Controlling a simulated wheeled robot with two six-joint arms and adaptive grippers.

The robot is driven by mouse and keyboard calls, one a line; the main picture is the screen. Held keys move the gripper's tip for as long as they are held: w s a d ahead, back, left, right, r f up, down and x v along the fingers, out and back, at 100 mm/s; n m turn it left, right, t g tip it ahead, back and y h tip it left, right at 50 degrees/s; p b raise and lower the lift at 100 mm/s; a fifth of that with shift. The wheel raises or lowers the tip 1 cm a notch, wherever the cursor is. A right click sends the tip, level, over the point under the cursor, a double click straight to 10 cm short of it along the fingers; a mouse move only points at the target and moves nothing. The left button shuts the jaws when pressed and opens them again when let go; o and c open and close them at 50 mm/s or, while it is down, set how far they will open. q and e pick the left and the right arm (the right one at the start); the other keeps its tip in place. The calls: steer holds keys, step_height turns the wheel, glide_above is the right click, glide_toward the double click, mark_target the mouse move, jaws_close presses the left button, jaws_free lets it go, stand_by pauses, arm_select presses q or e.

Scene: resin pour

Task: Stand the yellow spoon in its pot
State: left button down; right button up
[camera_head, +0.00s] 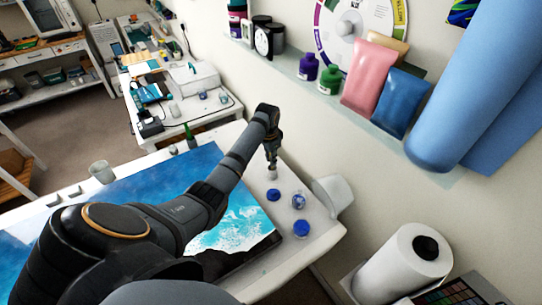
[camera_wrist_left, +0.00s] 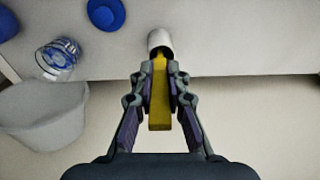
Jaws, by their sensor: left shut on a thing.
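My left gripper (camera_head: 271,157) is shut on the yellow spoon (camera_wrist_left: 160,112), which lies between its fingers in the left wrist view (camera_wrist_left: 160,72). The spoon's far end meets the mouth of a small pale pot (camera_wrist_left: 160,40); how deep it sits inside cannot be told. In the head view the pot (camera_head: 271,174) stands on the white table right below the gripper, and the spoon is mostly hidden by the fingers. My right gripper is not in view.
Blue lids (camera_head: 273,195) (camera_head: 302,229) and a glass jar with blue in it (camera_head: 299,202) stand near the pot. A white bucket (camera_head: 334,194) is at the table's right edge. A blue-and-white resin panel (camera_head: 245,225) lies under my arm. A wall shelf (camera_head: 300,72) is behind.

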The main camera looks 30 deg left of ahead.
arm_select(q)
steer(key=c, duration=1.3)
jaws_free()
steer(key=shift+o, duration=0.2)
step_height(320, 180, up, 12)
steer(key=s, duration=0.1)
steer(key=shift+s, duration=0.2)
